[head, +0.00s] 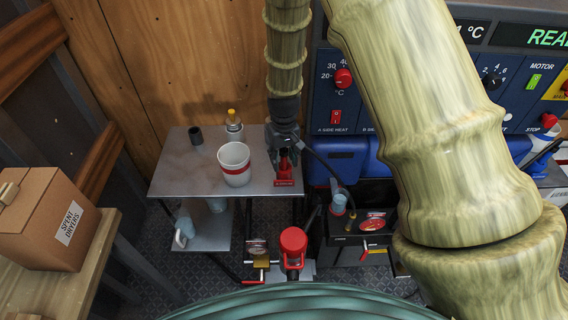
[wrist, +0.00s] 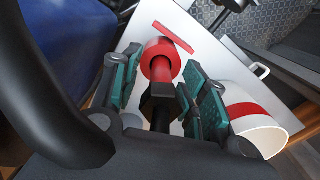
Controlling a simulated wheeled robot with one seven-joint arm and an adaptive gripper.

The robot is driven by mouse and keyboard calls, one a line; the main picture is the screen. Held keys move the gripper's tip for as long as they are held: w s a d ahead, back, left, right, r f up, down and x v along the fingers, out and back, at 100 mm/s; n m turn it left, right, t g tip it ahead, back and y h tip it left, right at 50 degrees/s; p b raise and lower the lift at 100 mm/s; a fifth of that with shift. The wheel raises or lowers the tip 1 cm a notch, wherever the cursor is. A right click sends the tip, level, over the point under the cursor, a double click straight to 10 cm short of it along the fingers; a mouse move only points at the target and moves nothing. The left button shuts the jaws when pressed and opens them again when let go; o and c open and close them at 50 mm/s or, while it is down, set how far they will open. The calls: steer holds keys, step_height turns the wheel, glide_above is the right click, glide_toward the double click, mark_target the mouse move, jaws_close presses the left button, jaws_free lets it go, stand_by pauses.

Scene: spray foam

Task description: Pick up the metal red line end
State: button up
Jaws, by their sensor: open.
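The red line end (head: 284,168) stands near the right edge of the grey metal table (head: 175,170). In the wrist view it is a red round collar (wrist: 160,57) with a dark red shaft and a black fitting. My gripper (head: 283,148) is directly above and around it. In the wrist view the green-padded fingers (wrist: 165,92) are apart, one on each side of the shaft and black fitting, with visible gaps. The gripper is open and holds nothing. My wrist partly hides the top of the line end in the head view.
A white cup with a red band (head: 234,164) stands close left of my gripper. A spray bottle (head: 234,125) and a dark small cup (head: 196,135) stand behind. A black hose (head: 325,168) runs right of the gripper. The blue control machine (head: 335,100) stands at right.

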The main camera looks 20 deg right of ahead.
jaws_close()
steer(key=shift+r, duration=0.15)
